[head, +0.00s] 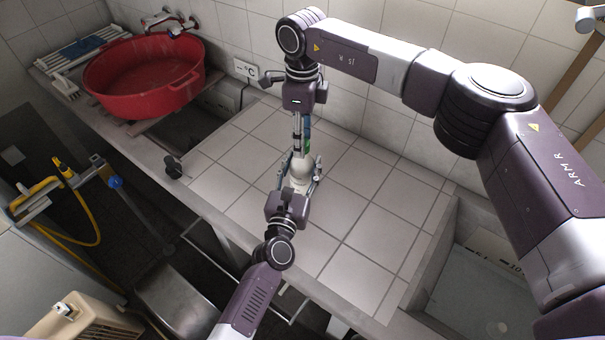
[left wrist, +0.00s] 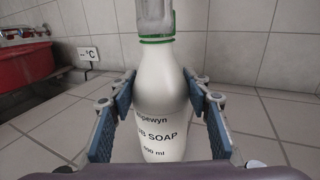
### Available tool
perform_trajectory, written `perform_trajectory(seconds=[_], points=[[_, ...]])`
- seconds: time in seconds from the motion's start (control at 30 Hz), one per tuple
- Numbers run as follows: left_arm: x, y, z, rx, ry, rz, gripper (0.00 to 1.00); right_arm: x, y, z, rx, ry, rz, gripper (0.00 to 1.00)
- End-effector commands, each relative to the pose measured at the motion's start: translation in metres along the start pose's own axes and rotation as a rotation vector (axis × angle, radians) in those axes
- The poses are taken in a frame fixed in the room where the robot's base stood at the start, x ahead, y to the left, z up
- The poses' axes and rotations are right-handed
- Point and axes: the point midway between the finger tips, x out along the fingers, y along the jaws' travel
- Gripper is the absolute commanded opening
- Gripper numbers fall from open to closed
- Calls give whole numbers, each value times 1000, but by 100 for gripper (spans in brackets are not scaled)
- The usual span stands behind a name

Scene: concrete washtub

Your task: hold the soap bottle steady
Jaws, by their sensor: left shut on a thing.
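The white soap bottle (head: 300,167) stands upright on the tiled counter. In the left wrist view the bottle (left wrist: 160,105) carries dark lettering with "SOAP", and a green ring and a grey, glassy piece (left wrist: 155,18) sit at its top, cut off by the frame. My left gripper (head: 299,183) is shut on the bottle, its blue pads (left wrist: 160,125) on either side. My right gripper (head: 301,137) points down just above the bottle top. A narrow green and blue piece (head: 307,130) shows beside its fingers. Whether the right fingers hold anything is unclear.
A red tub (head: 145,75) stands at the far left of the counter below wall taps (head: 172,23). A sunken basin (head: 480,285) lies at the right. The tiles (head: 365,215) right of the bottle are clear.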

Motion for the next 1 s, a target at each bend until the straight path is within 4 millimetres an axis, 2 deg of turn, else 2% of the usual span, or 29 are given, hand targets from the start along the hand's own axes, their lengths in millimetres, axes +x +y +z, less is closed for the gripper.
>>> perform_trajectory(seconds=[0.33, 0.6, 0.7, 0.93, 0.97, 1.0], points=[[0, 0, -1, 1, 1, 0, 0, 3, 0, 0, 0, 1, 0, 38], [0, 0, -1, 1, 1, 0, 0, 3, 0, 0, 0, 1, 0, 8], [0, 0, -1, 1, 1, 0, 0, 3, 0, 0, 0, 1, 0, 0], [0, 0, -1, 1, 1, 0, 0, 3, 0, 0, 5, 0, 0, 0], [0, 0, -1, 1, 1, 0, 0, 3, 0, 0, 5, 0, 0, 27], [0, 0, -1, 1, 1, 0, 0, 3, 0, 0, 5, 0, 0, 32]])
